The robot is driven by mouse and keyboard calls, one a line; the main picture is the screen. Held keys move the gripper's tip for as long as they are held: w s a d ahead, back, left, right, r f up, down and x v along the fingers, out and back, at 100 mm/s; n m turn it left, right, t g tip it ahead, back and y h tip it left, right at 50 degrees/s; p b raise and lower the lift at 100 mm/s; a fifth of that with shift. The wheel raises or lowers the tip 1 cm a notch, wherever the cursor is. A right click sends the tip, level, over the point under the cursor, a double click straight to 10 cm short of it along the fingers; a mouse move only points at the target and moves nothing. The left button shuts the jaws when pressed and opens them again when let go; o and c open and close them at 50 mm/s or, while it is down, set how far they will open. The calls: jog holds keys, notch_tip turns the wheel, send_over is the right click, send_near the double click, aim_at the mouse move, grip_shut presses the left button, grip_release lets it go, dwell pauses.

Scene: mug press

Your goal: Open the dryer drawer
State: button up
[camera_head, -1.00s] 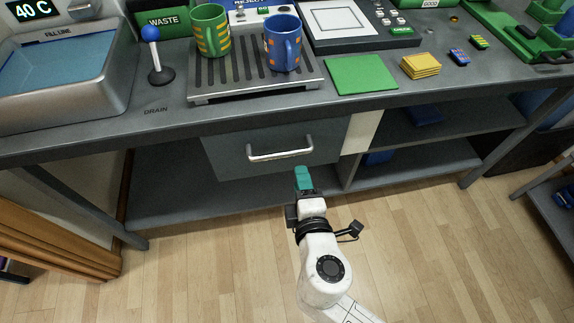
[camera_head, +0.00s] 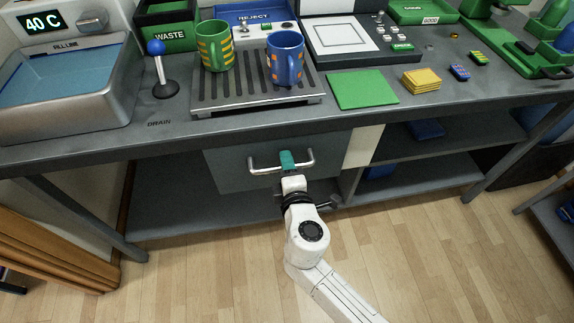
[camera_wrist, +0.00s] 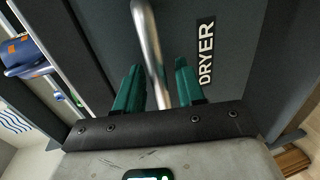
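The dryer drawer (camera_head: 228,174) is a grey front under the bench and appears closed. Its label "DRYER" shows in the wrist view (camera_wrist: 206,52). A silver bar handle (camera_head: 262,171) runs across the drawer front. My gripper (camera_head: 287,158) is at the middle of the handle. In the wrist view the teal fingers of my gripper (camera_wrist: 158,88) are apart, one on each side of the handle bar (camera_wrist: 147,38), with gaps visible beside it. The head view hides the part of the handle behind my fingers.
A green and yellow mug (camera_head: 215,50) and a blue and orange mug (camera_head: 285,62) stand on the drain rack (camera_head: 258,108) above the drawer. The bench edge overhangs the drawer. Open shelves are to the right, and the floor in front is clear.

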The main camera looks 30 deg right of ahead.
jog(key=shift+c, duration=0.2)
grip_shut()
dwell(0.4)
